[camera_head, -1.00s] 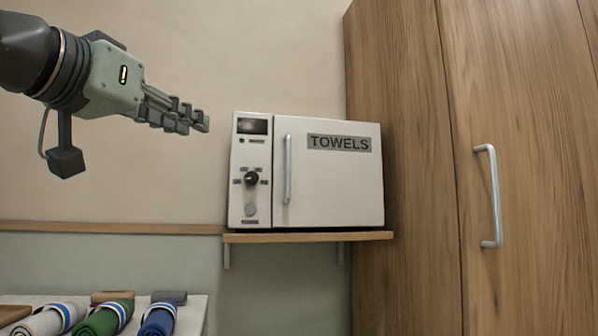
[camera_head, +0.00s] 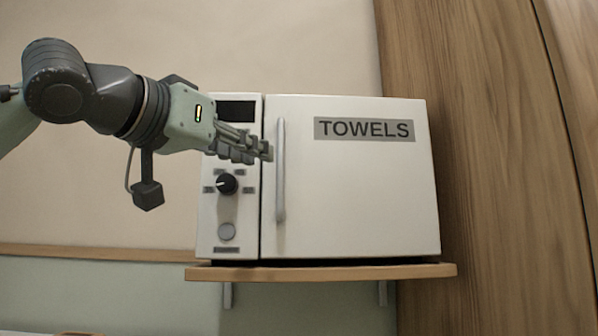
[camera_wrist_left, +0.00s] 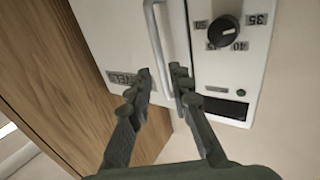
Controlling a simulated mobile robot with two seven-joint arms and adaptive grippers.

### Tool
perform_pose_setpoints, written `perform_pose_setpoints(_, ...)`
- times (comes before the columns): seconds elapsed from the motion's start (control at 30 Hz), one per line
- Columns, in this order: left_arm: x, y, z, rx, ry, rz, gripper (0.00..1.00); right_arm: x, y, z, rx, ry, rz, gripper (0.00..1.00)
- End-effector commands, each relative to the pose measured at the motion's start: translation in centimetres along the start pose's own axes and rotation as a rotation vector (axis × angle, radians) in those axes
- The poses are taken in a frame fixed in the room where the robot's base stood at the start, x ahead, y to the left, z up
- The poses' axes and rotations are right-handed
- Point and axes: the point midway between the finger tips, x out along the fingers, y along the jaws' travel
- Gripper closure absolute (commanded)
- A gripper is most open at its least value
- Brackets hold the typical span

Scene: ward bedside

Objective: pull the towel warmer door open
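The white towel warmer stands on a shelf, its door (camera_head: 350,190) shut and marked TOWELS. The grey upright bar handle (camera_head: 280,185) is on the door's left side. My left gripper (camera_head: 266,151) is in front of the control panel, its fingertips just left of the handle's upper half. In the left wrist view my left gripper (camera_wrist_left: 164,72) is open, with its fingers apart. The handle (camera_wrist_left: 165,30) runs between the fingertips and partly behind one of them. I cannot tell whether a finger touches it. My right gripper is not in view.
The control panel has a black dial (camera_head: 227,184) and a dark display (camera_head: 236,111). The wooden shelf (camera_head: 330,271) juts out below the warmer. A tall wooden cabinet (camera_head: 480,130) stands close on the right. The wall left of the warmer is bare.

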Motion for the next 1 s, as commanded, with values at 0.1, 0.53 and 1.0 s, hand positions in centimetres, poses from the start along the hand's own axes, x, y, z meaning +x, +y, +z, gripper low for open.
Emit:
perform_pose_setpoints(0.1,0.5,0.0,-0.1,-0.001,0.000,0.000,0.80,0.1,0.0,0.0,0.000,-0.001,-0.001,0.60)
perform_pose_setpoints(0.53,6.7,0.0,-0.1,-0.001,-0.001,0.000,0.80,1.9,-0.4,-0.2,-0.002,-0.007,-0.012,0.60)
perform_pose_setpoints(1.0,7.8,0.0,0.0,0.000,0.000,0.000,0.86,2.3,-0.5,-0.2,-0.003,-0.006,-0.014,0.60)
